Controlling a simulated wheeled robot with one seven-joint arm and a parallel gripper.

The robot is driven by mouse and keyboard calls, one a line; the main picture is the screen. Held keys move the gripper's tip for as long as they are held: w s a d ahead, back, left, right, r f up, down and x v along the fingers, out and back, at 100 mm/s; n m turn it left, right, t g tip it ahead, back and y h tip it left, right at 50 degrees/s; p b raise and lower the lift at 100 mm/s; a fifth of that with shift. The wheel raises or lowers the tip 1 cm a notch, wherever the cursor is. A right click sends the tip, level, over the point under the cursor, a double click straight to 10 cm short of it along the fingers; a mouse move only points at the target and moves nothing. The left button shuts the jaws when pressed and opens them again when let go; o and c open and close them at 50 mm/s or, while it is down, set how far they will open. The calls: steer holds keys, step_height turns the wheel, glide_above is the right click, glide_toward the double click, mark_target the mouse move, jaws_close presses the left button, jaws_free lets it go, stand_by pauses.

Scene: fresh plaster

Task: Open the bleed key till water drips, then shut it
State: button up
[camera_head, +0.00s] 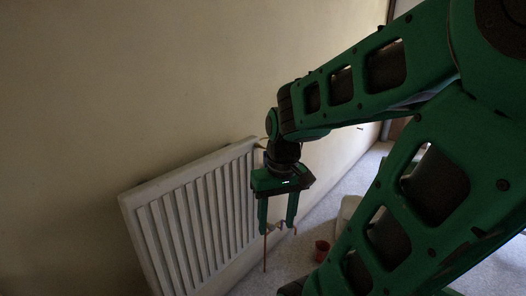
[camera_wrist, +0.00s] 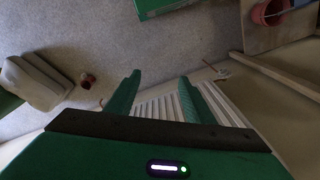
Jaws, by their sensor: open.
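A white ribbed radiator (camera_head: 190,215) hangs on the wall left of my gripper in the head view. It also shows between and behind the fingers in the wrist view (camera_wrist: 158,107). My gripper (camera_head: 278,231) is open and points down beside the radiator's right end, with nothing seen between its fingers. Its fingers also show spread in the wrist view (camera_wrist: 160,78). A thin copper pipe (camera_head: 265,253) shows below the left finger, and a small pinkish fitting (camera_head: 282,227) lies near the right fingertip. I cannot make out a bleed key for certain.
A small red cup (camera_head: 321,250) stands on the pale carpet (camera_head: 292,262), near a beige container (camera_wrist: 35,80). A green box (camera_wrist: 165,5) and a board (camera_wrist: 285,30) bearing a red pot (camera_wrist: 268,12) lie farther off. The plaster wall (camera_head: 120,90) is close by.

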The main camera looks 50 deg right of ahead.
steer(key=w+d+f+n+t+y, duration=0.2)
steer(key=w+d+f, duration=0.1)
steer(key=w, duration=0.5)
steer(key=w+d+f+n+t+y, duration=0.1)
steer(key=w+d+f+t, duration=0.2)
steer(key=w, duration=0.5)
steer(key=m+t+h, duration=0.2)
steer(key=m+t, duration=0.1)
steer(key=t, duration=1)
glide_toward(264, 148)
steer(key=d, duration=0.2)
steer(key=w, duration=0.3)
steer(key=w+a, duration=0.1)
steer(key=w, duration=0.7)
steer(key=shift+a+f, duration=0.2)
steer(key=shift+f, duration=0.1)
steer(key=c, duration=1)
steer(key=shift+c, duration=0.2)
